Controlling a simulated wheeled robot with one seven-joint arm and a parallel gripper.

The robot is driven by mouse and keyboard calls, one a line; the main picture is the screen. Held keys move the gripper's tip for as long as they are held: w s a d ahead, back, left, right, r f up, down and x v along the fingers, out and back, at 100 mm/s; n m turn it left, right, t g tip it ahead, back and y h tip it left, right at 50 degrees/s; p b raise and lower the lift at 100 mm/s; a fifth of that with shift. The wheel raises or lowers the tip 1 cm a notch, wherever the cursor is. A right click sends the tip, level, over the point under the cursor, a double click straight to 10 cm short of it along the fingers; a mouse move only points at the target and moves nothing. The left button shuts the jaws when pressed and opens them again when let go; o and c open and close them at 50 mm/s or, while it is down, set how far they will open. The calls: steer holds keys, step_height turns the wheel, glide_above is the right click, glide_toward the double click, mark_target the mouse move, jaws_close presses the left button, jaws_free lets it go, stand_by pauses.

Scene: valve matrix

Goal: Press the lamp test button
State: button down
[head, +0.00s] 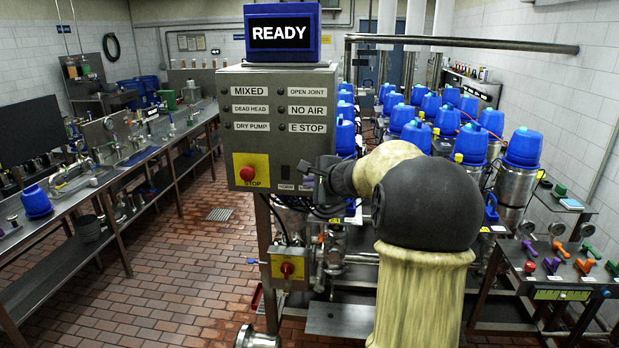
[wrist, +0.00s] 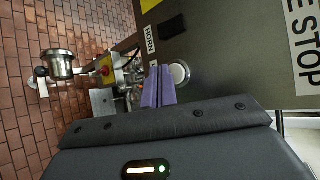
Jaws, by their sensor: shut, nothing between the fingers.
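The grey control panel (head: 275,110) faces me in the head view, and its lower right is partly hidden by my arm. In the wrist view, a round pale button with a metal ring (wrist: 180,73) is on the panel. No label for it is readable, so I cannot confirm it is the lamp test button. My gripper (wrist: 158,72) is shut and empty, its two purple fingers together just left of that button. I cannot tell whether they touch the panel. In the head view my gripper (head: 308,174) is at the panel's lower right.
A red stop button (head: 247,174) on a yellow plate is at the panel's lower left. A HORN label (wrist: 150,40) is near my fingers. A second red knob on a yellow box (head: 287,269) is below. Blue-topped vessels (head: 410,130) stand behind my arm.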

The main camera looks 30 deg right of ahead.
steer(key=shift+w+d, duration=0.1)
steer(key=shift+w, duration=0.05)
steer(key=shift+w+d, duration=0.15)
steer(key=shift+w, duration=0.1)
steer(key=shift+w+d, duration=0.25)
steer(key=shift+w, duration=0.1)
stand_by(0.8)
stand_by(0.4)
steer(key=shift+s+a+b, duration=0.5)
steer(key=shift+s+b, duration=0.1)
steer(key=shift+s, duration=0.15)
